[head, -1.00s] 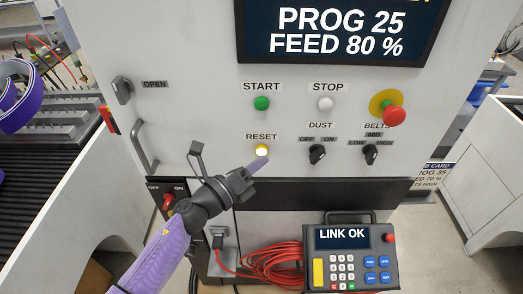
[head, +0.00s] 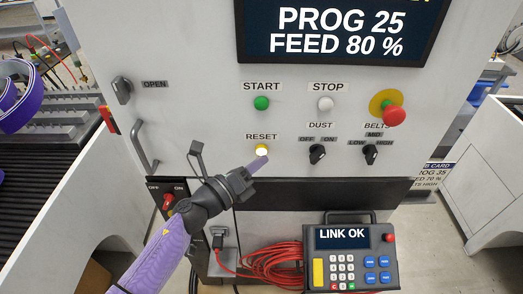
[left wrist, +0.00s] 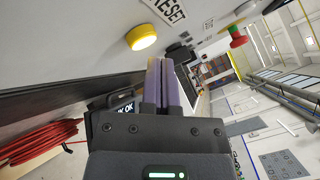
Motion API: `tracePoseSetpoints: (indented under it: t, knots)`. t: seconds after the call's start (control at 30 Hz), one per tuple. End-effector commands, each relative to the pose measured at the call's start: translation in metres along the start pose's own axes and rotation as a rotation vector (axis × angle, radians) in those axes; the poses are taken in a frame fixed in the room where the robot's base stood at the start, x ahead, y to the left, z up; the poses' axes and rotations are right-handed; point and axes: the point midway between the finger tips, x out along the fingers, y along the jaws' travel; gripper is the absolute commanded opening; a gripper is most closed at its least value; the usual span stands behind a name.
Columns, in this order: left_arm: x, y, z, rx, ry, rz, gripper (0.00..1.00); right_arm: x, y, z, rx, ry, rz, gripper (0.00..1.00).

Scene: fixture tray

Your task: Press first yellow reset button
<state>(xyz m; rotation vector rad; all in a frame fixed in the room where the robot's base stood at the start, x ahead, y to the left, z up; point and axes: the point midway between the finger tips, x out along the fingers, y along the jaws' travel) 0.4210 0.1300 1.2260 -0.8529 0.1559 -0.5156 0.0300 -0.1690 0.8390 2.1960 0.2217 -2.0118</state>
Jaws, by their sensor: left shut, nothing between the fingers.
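The yellow reset button (head: 261,150) sits on the grey panel below the RESET label (head: 261,137). Its face is bright white with a yellow rim in the head view. It also shows in the left wrist view (left wrist: 142,36), to the upper left of the fingers. My left gripper (head: 264,161) is shut and empty, its purple fingertips just below and right of the button in the head view. In the left wrist view the fingers (left wrist: 163,66) lie together, apart from the button. My right gripper is not in view.
Above are the green START button (head: 261,103) and the white STOP button (head: 325,104). The DUST knob (head: 317,153), BELTS knob (head: 370,154) and red emergency button (head: 394,116) are to the right. A pendant (head: 318,271) and a red coiled cable (head: 275,268) are below.

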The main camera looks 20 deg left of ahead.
Motion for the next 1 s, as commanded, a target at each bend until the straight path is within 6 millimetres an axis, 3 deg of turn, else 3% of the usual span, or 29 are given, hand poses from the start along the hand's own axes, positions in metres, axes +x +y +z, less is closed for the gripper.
tracePoseSetpoints:
  t: [1.0]
  knots:
    - [0.0094, 0.0065, 0.0068, 0.000, 0.000, -0.001, 0.00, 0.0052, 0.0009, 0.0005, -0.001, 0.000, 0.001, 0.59]
